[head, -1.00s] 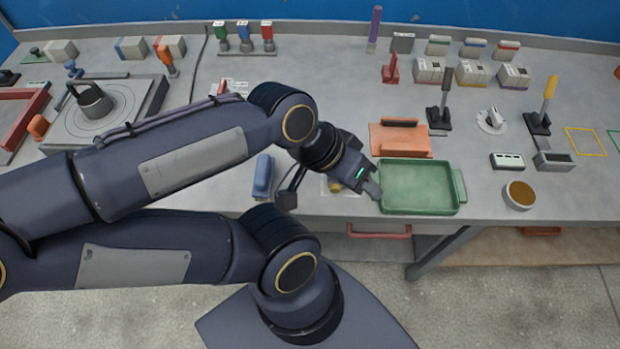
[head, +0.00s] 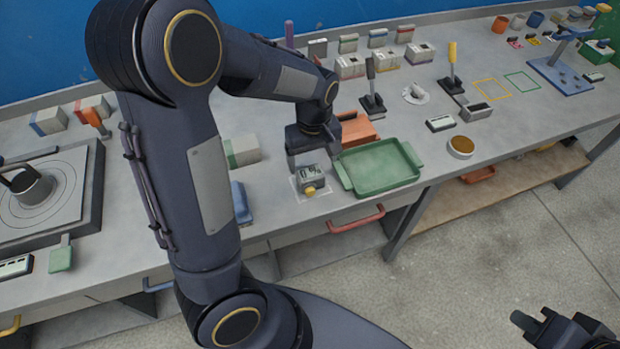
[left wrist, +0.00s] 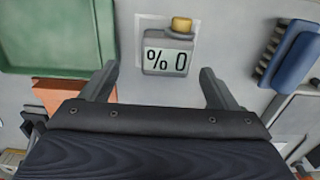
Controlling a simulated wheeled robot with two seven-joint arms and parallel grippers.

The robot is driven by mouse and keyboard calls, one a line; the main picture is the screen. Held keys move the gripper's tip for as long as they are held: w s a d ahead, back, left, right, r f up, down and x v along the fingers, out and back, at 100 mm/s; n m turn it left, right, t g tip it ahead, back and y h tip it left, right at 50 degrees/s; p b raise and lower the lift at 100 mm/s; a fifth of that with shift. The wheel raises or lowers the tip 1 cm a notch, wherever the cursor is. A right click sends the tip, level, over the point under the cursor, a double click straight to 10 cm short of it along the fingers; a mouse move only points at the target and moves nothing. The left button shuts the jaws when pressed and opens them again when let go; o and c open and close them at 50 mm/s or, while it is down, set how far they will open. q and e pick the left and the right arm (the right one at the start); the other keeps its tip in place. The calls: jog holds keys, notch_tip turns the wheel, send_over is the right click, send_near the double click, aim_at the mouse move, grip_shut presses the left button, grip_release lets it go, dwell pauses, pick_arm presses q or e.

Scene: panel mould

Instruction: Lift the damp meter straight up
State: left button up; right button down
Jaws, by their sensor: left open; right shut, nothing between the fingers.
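The damp meter (head: 312,178) is a small grey box with a yellow knob, standing on a pale marked square on the bench. In the left wrist view the damp meter (left wrist: 169,51) shows a "% 0" display, with its yellow knob at the far side. My left gripper (head: 303,165) is above and just behind the meter, pointing down. In the left wrist view its open fingers (left wrist: 158,82) are spread wide, with the meter ahead between their lines and nothing held. My right gripper (head: 540,325) is at the lower right, away from the bench, shut and empty.
A green tray (head: 380,168) stands close to the right of the meter, with an orange holder (head: 358,130) behind it. A blue brush (left wrist: 290,54) lies on the other side. A red drawer handle (head: 357,220) is at the bench's front edge.

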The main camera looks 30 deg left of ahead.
aim_at(311, 172)
pick_arm(q)
jog(key=f, duration=0.3)
jog(key=s+f, duration=0.1)
jog(key=f, duration=0.1)
jog(key=shift+a+f, duration=0.1)
jog(key=shift+f, duration=0.6)
jog(key=c, duration=1.2)
jog(key=shift+w+p, duration=0.1)
jog(key=shift+p, duration=0.2)
jog(key=shift+c, duration=0.6)
jog(key=shift+r, duration=0.15)
